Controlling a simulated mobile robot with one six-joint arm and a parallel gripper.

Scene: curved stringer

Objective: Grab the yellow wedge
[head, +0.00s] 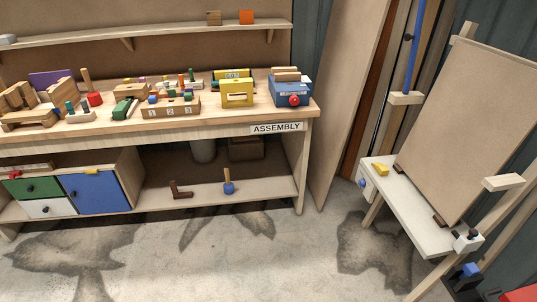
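A small yellow wedge-like block (380,169) lies on the white ledge (415,224) of the wooden easel at the right, near the ledge's far left end. It is small in the picture, so its exact shape is hard to tell. Nothing covers it. My gripper is not seen in the head view.
A tan board (466,130) leans on the easel above the ledge. A workbench (225,127) marked ASSEMBLY stands at the left with several wooden toys, including a yellow frame-like block (237,93). A cabinet with a blue door (97,191) sits below. The concrete floor (270,262) is clear.

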